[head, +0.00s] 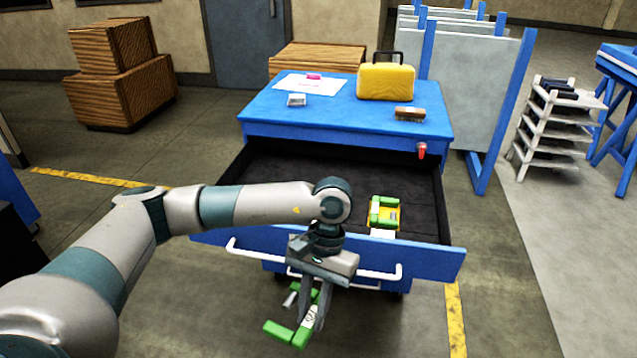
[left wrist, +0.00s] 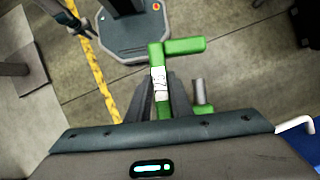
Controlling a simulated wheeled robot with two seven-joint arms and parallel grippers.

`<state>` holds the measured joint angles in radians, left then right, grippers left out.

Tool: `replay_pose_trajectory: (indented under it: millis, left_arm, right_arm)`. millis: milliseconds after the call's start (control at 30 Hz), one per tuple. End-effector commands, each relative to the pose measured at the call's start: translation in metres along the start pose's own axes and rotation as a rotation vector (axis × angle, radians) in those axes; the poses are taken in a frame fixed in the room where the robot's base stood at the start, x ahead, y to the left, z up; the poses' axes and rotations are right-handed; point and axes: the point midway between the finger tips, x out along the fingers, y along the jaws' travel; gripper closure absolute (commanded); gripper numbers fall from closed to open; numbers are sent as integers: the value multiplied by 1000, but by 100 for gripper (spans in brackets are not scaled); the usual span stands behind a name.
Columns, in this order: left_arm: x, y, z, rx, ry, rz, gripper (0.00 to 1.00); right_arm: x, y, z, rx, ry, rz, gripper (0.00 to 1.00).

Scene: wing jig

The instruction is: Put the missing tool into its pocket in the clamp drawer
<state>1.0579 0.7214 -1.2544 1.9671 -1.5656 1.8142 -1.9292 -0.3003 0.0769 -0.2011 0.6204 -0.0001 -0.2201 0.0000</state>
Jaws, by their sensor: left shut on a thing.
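My left gripper (head: 312,318) is shut on a green clamp (head: 284,331) with a white label. It holds the clamp in the air in front of the open drawer's blue front panel (head: 432,262). The left wrist view shows the same clamp (left wrist: 184,46) between the fingers, with its green arm out to the side and a grey rod end beside it. The dark-lined drawer (head: 290,180) holds another green clamp (head: 386,201) on a yellow piece, at the right. My arm hides part of the drawer, and no empty pocket can be made out.
A white handle (head: 245,252) sticks out from the drawer front. A panel rack (head: 450,90) stands behind right.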

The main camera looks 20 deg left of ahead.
Motion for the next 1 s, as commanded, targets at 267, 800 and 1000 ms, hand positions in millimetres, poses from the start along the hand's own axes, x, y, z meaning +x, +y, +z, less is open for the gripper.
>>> replay_pose_trajectory:
  millis: [267, 800, 1000]
  left_arm:
    - [79, -2, -15, -9, -6, 3, 100]
    - [109, -4, -18, -20, -5, 0, 100]
    - [109, -4, -18, -23, -5, 2, 100]
  right_arm:
    - [32, 6, 4, -2, -1, 6, 69]
    - [41, 3, 4, 1, -1, 3, 69]
    - [41, -1, 4, 2, 0, 0, 69]
